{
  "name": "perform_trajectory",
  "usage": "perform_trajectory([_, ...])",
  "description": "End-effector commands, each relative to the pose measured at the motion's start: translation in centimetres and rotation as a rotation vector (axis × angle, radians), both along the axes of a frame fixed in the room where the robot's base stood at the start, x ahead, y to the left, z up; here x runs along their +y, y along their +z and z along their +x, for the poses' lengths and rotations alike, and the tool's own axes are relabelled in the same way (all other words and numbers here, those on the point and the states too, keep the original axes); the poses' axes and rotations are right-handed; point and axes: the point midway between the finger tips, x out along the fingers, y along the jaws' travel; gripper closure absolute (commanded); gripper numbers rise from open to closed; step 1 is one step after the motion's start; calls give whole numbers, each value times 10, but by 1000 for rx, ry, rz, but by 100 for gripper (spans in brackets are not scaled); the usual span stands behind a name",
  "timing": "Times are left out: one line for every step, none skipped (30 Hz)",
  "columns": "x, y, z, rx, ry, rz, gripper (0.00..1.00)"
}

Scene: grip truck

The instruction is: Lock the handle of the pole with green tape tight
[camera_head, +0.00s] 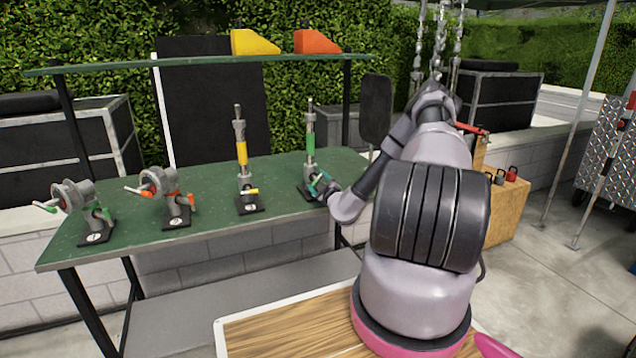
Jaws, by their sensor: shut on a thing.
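The pole with green tape (310,140) stands upright on its black base at the right part of the green table (110,235). My gripper (318,183) is at the lower part of this pole, where its handle is. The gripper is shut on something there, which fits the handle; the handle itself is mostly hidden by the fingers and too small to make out. My arm reaches in from the right. The pole with yellow tape (241,150) stands upright to the left, with a yellow handle (249,191) near its base.
Two grey clamps with orange (172,195) and green (75,205) handles stand at the table's left. A shelf above holds yellow (254,43) and orange (316,42) wedges. A wooden box (508,210) with small weights stands right. The table's front strip is clear.

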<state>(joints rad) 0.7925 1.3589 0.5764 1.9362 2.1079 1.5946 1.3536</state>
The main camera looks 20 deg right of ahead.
Motion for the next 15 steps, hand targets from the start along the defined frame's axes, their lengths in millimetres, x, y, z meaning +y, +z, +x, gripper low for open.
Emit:
perform_trajectory([0, -1, -1, 1, -1, 46, 81])
perform_trajectory([0, -1, 0, 1, -1, 74, 81])
perform_trajectory([0, -1, 0, 1, -1, 112, 81])
perform_trajectory([0, -1, -1, 1, -1, 141, 81])
perform_trajectory([0, -2, -1, 1, -1, 169, 81])
perform_trajectory([0, -2, -1, 1, -1, 205, 81])
perform_trajectory([1, -2, -1, 2, -1, 232, 81])
perform_trajectory([1, -2, -1, 2, -1, 258, 81])
perform_trajectory([1, -2, -1, 1, -1, 292, 81])
perform_trajectory([1, -2, -1, 1, -1, 317, 81])
perform_trajectory([1, -2, -1, 1, -1, 341, 81])
perform_trajectory([1, -2, -1, 1, -1, 371, 81])
perform_trajectory([1, -2, -1, 1, -1, 393, 81])
perform_trajectory([2, -2, -1, 1, -1, 414, 81])
perform_trajectory([2, -2, -1, 2, 0, 440, 81])
